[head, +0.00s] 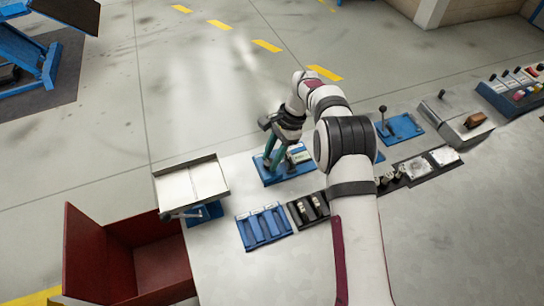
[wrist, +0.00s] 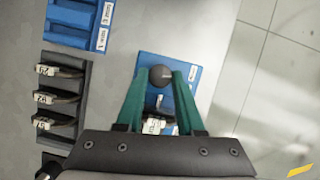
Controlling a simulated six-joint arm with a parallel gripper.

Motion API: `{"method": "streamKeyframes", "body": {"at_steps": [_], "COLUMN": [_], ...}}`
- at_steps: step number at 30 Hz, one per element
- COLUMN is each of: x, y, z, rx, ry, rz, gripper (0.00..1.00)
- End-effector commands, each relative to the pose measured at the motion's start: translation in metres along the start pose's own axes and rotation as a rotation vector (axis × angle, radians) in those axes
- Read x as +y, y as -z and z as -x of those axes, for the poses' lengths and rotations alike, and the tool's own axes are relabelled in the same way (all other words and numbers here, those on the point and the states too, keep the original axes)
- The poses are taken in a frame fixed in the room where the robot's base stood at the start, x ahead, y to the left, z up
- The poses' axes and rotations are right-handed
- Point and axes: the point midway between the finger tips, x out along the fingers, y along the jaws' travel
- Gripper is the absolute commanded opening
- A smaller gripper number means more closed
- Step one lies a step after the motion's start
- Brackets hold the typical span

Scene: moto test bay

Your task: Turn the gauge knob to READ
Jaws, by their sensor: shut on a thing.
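The gauge knob (wrist: 160,76) is a dark round knob in the wrist view, standing over a blue panel (wrist: 147,61) with small white labels. My gripper (wrist: 160,80) has its two teal fingers on either side of the knob, shut on it. In the head view my gripper (head: 270,158) reaches down to the same blue panel (head: 267,178); the knob is hidden there behind the fingers. A pale gauge face (wrist: 153,126) shows partly between the fingers. The label wording and the knob's pointer direction are too small to read.
A blue slotted rack (head: 264,229) and a black rack (head: 298,214) sit in front of the panel. A tilted metal tray (head: 190,182) and an open red bin (head: 85,250) stand left. A blue lever panel (head: 402,127) and grey box (head: 452,112) stand right, behind my arm.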

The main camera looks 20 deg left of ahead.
Motion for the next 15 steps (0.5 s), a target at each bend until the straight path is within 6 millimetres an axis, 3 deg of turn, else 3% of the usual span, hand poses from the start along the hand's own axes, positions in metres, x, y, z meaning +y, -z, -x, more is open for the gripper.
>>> {"method": "streamKeyframes", "body": {"at_steps": [15], "x": [-0.0031], "y": [0.0000], "z": [-0.0002], "rx": [0.002], "ry": [-0.141], "rz": [0.339], "gripper": [0.00]}}
